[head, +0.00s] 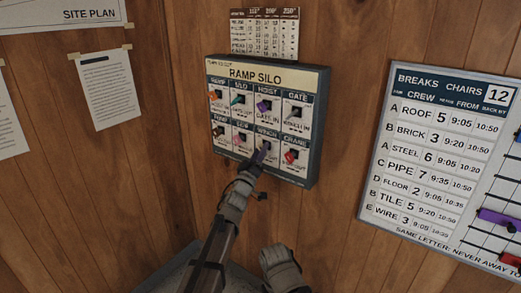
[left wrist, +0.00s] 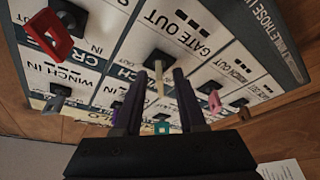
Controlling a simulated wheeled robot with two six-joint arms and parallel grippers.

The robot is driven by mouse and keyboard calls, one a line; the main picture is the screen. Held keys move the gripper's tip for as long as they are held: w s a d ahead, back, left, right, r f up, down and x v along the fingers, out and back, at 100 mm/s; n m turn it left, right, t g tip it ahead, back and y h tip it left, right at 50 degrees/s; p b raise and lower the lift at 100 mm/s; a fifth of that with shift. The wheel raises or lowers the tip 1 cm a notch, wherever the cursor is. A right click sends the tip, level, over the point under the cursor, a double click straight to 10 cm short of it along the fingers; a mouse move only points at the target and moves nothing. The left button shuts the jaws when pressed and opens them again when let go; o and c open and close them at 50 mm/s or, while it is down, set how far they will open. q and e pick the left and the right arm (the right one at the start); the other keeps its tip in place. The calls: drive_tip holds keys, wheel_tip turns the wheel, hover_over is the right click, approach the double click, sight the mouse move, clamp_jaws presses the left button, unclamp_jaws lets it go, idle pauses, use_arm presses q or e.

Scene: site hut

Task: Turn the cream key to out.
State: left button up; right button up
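The key panel (head: 267,73), headed RAMP SILO, hangs on the wooden wall with two rows of coloured keys. My left gripper (head: 262,154) is at the lower row, in front of the WINCH position, and hides the key there. In the left wrist view a cream key (left wrist: 159,84) stands out from a dark switch between the two fingers of the left gripper (left wrist: 155,88). Gaps show on both sides of it, so the gripper is open around it. Printed out and in labels surround the switches. The right gripper's fingers do not show.
A red key (head: 290,156) is close to the right of my left gripper, and a pink key (head: 241,139) is to its left. A purple key (head: 264,105) is above. A breaks board (head: 440,160) hangs at right, and a paper notice (head: 108,90) at left.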

use_arm(q)
clamp_jaws()
idle(0.3)
idle(0.3)
